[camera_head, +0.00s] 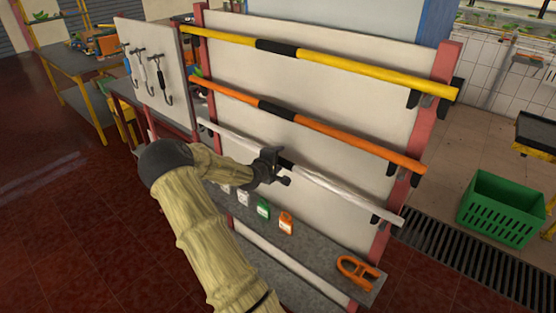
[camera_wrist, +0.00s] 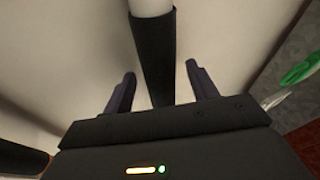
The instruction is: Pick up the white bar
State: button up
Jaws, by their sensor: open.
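The white bar (camera_head: 345,190) is the lowest of three bars on the rack. It has a black middle section and rests on black hooks, one showing near its right end. My gripper (camera_head: 277,166) is at the bar's middle and hides part of it. In the wrist view the bar's black section (camera_wrist: 155,50) runs up between the two open fingers of my gripper (camera_wrist: 160,80), with white (camera_wrist: 146,6) showing at the top. A gap shows on each side, and neither finger visibly touches the bar.
An orange bar (camera_head: 335,133) and a yellow bar (camera_head: 350,69) hang above on the pale panel (camera_head: 300,90). A grey shelf (camera_head: 315,255) below carries small bottles and an orange shackle (camera_head: 357,270). A green crate (camera_head: 500,208) stands on the floor at right.

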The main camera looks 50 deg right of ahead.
dwell(0.3)
jog(key=c, duration=1.3)
jog(key=shift+o, duration=0.2)
jog(key=shift+a, duration=0.15)
jog(key=shift+a+b, duration=0.1)
jog(key=shift+b, duration=0.35)
notch_tip(320, 180, up, 7)
jog(key=shift+f+b, duration=0.1)
jog(key=shift+b, duration=0.95)
grip_shut()
jog(key=s+a+b, duration=0.1)
jog(key=a+b, duration=0.1)
jog(key=a, duration=1.7)
jog(key=shift+s+a+b, duration=0.25)
jog(key=shift+s+b, duration=0.1)
jog(key=shift+b, duration=0.05)
